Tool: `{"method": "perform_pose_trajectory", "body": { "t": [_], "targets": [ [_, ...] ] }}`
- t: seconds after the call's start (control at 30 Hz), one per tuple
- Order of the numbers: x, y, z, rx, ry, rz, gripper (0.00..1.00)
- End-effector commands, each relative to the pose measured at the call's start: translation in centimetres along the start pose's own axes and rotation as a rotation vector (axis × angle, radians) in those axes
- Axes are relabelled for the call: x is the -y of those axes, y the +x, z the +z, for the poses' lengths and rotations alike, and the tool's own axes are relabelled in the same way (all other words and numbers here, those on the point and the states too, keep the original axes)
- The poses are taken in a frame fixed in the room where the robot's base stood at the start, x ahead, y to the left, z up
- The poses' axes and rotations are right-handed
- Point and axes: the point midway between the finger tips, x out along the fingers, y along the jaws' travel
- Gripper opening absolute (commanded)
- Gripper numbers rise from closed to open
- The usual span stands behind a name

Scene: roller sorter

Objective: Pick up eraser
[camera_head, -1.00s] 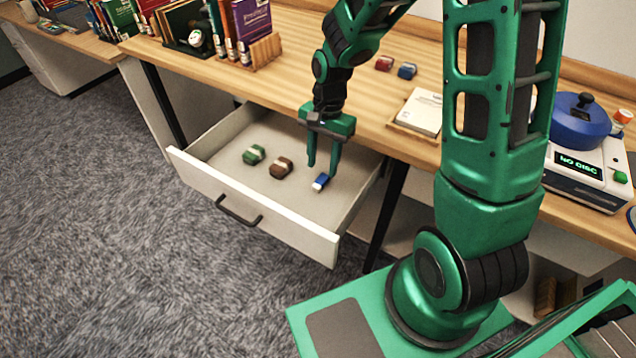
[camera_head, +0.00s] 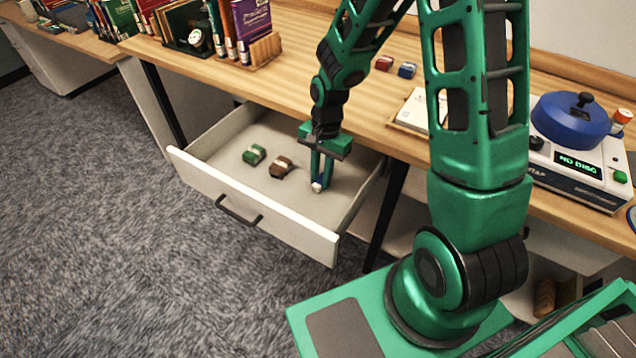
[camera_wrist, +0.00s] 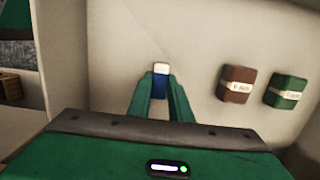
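The blue and white eraser (camera_wrist: 161,82) lies on the floor of the open drawer (camera_head: 235,110), its white end showing past my fingertips in the wrist view. In the head view its pale end (camera_head: 317,187) shows at the fingertips. My gripper (camera_head: 320,180) points down into the drawer with one finger on each side of the eraser; the fingers are close together and appear to touch its sides. The fingers hide part of the eraser. A brown eraser (camera_wrist: 236,84) and a green eraser (camera_wrist: 286,92) lie apart from my gripper.
The drawer's front panel (camera_head: 280,228) and side walls surround the fingers. The wooden desktop (camera_head: 300,60) overhangs behind, holding a red block (camera_head: 384,63), a blue block (camera_head: 407,70), a notepad (camera_head: 420,112) and books (camera_head: 252,25).

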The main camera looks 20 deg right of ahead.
Motion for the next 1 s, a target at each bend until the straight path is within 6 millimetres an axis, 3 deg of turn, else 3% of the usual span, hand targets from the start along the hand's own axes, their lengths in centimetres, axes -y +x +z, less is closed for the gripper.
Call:
{"method": "perform_pose_trajectory", "body": {
  "t": [0.47,0.77,1.0],
  "targets": [
    [0.0,-0.5,0.0,-0.001,0.000,-0.001,0.00],
    [0.1,-4.2,0.4,-0.004,0.000,-0.004,0.00],
    [0.6,-6.7,6.4,-0.002,-0.007,-0.002,0.00]
  ]
}}
